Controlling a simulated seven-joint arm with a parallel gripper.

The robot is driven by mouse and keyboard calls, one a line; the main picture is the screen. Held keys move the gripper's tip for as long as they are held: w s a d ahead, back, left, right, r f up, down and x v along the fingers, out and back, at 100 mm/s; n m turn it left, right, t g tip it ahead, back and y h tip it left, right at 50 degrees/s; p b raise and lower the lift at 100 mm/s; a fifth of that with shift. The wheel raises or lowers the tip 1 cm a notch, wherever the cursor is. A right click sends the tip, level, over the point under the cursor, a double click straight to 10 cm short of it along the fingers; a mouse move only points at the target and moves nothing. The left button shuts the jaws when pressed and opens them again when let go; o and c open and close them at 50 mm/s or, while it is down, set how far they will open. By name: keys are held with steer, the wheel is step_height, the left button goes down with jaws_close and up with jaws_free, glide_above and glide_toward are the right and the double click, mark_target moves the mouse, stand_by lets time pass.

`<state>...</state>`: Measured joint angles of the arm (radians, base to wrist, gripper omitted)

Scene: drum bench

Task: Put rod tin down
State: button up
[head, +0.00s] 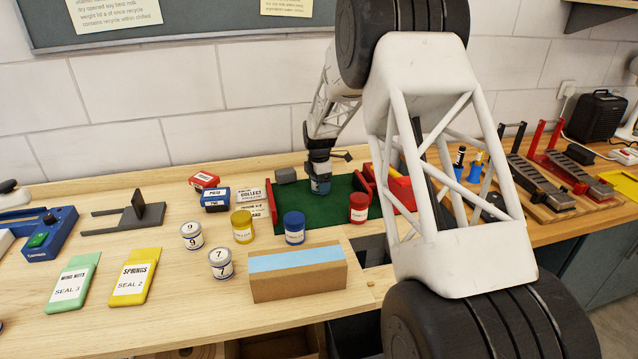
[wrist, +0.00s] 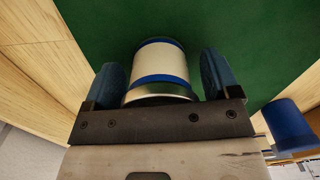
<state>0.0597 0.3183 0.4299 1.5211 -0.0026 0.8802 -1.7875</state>
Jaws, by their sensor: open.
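A tin with blue bands, a pale label and a silvery end (wrist: 160,65) is between the fingers of my gripper (head: 320,178) in the wrist view. I take it as the rod tin, though its label cannot be read. The fingers are open, with a gap showing on each side of the tin. The tin is over the green mat (head: 338,207) near its back; I cannot tell for certain that it rests on it. In the head view the tin is small and partly hidden by my gripper.
A blue tin (head: 294,228), a red tin (head: 358,208) and a yellow tin (head: 242,227) stand near the mat's front. White tins (head: 220,264) stand to the left. A cardboard box with a blue top (head: 297,278) lies in front. A grey block (head: 286,175) is close left of my gripper.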

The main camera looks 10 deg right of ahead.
step_height(320, 180, up, 12)
steer(key=shift+r, duration=0.1)
stand_by(0.6)
stand_by(0.5)
steer(key=shift+s+r, duration=0.3)
steer(key=s+a+r+m, duration=0.1)
steer(key=s+r+m, duration=0.25)
steer(key=s, duration=0.55)
steer(key=s+a+r+m+t, duration=0.1)
steer(key=s+r+m, duration=0.3)
steer(key=s, duration=0.5)
steer(key=s+a+r+m, duration=0.1)
steer(key=s+r+m, duration=0.1)
steer(key=s+r, duration=0.55)
steer(key=s+f+m, duration=0.2)
steer(key=s+m, duration=0.1)
steer(key=s, duration=0.7)
steer(key=s+a+f+m+t, duration=0.1)
steer(key=s+m, duration=0.3)
steer(key=s, duration=0.7)
steer(key=s+a+f+m, duration=0.1)
steer(key=s+f+m, duration=0.1)
steer(key=s, duration=0.9)
steer(key=shift+f+m+t, duration=0.3)
steer(key=shift+f+m, duration=0.05)
steer(key=shift+m, duration=0.4)
